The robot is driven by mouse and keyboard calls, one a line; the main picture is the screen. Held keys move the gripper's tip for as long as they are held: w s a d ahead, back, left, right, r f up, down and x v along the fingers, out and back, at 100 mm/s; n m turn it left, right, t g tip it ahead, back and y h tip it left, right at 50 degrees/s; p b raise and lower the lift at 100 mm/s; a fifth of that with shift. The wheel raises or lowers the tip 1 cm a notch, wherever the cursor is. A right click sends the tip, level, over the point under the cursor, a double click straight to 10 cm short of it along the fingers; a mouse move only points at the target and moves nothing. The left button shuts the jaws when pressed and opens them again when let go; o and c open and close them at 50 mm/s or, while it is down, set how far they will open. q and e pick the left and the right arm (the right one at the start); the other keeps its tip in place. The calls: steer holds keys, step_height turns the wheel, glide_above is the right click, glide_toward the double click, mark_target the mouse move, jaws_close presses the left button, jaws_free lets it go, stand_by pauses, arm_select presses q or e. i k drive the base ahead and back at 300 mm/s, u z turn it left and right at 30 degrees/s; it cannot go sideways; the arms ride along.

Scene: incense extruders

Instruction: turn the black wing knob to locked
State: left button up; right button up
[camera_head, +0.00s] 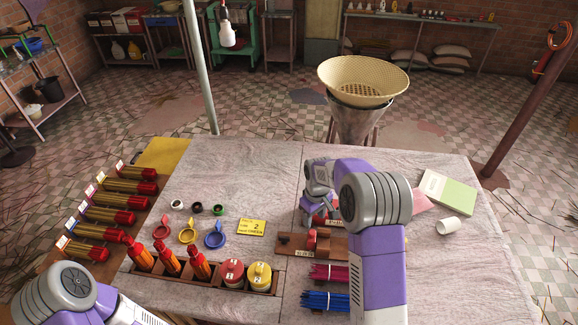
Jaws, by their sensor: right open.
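I cannot pick out the black wing knob for certain; my right arm covers part of the table around its gripper. My right gripper (318,218) is open and points down at the back edge of a brown wooden board (288,244). The board carries a red block-like part (312,238) and small white labels too small to read. Whether the gripper touches anything there is hidden. My left arm shows at the lower left, but its gripper is out of the picture.
A wooden rack (207,279) holds red-orange bottles and two lidded jars. Small rings, coloured lidded pieces and a yellow card (251,227) lie behind it. Pink sticks (329,273) and blue sticks (325,301) lie beside my right arm. A white cup (448,226) lies at right. The table's back middle is clear.

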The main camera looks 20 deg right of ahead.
mark_target(284, 240)
steer(key=k, duration=1)
